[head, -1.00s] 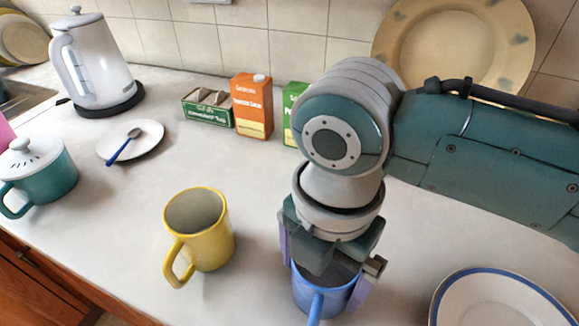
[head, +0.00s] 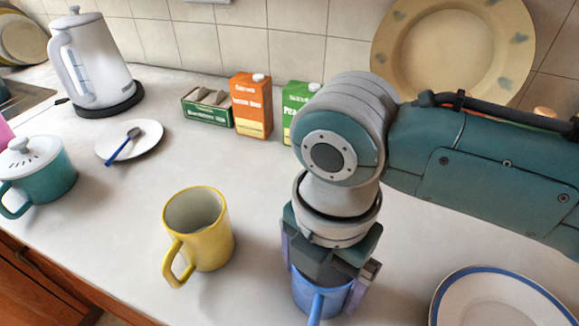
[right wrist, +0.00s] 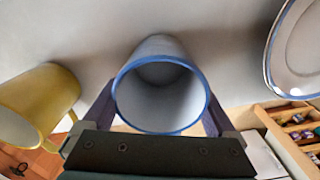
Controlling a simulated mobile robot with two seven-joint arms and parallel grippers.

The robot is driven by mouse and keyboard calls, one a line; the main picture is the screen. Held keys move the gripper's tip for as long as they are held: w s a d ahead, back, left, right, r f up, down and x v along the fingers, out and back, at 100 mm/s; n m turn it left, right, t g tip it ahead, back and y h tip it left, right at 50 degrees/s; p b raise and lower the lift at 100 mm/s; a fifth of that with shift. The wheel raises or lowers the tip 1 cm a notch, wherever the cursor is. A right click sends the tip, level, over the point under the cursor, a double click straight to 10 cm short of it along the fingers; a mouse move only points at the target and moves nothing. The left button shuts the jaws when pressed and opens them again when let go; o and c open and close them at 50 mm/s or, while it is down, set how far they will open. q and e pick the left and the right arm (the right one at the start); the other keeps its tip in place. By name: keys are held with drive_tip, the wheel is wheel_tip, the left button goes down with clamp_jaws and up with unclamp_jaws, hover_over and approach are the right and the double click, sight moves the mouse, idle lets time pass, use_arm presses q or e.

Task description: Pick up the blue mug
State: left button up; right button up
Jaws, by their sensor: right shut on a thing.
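The blue mug (head: 309,292) stands near the front of the counter in the head view, with its handle toward the bottom edge. My right gripper (head: 326,285) comes down over it from above, with a finger on each side of the mug, shut on it. In the right wrist view the mug (right wrist: 160,92) shows its blue rim and pale, empty inside between the two fingers of the right gripper (right wrist: 160,108). The mug's far rim is hidden by the gripper in the head view. My left gripper is not in view.
A yellow mug (head: 210,245) stands to the left of the blue one. A blue-rimmed plate (head: 490,302) lies to the right. Cartons (head: 251,105), a kettle (head: 95,65), a teal lidded pot (head: 45,175) and a saucer (head: 130,145) stand farther back or left.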

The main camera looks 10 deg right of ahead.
drive_tip(key=shift+c, duration=0.6)
drive_tip(key=shift+r, duration=0.1)
wheel_tip(320, 180, up, 19)
drive_tip(key=p, duration=0.4)
drive_tip(key=w+d+r+m, duration=0.1)
drive_tip(key=d+r+m, duration=0.45)
drive_tip(key=m, duration=0.75)
drive_tip(key=w+d+r+m, duration=0.1)
drive_tip(key=d+r+m, duration=0.2)
drive_tip(key=r+m, duration=0.75)
drive_tip(key=s+r+m+p, duration=0.1)
drive_tip(key=s+r+p, duration=0.1)
drive_tip(key=r+p, duration=1.3)
drive_tip(key=s+r+m+p, duration=0.1)
drive_tip(key=s+r+p, duration=0.2)
drive_tip(key=r+p, duration=1.2)
drive_tip(key=p, duration=0.5)
drive_tip(key=shift+s, duration=0.3)
drive_tip(key=shift+a+f, duration=0.1)
drive_tip(key=shift+a, duration=0.05)
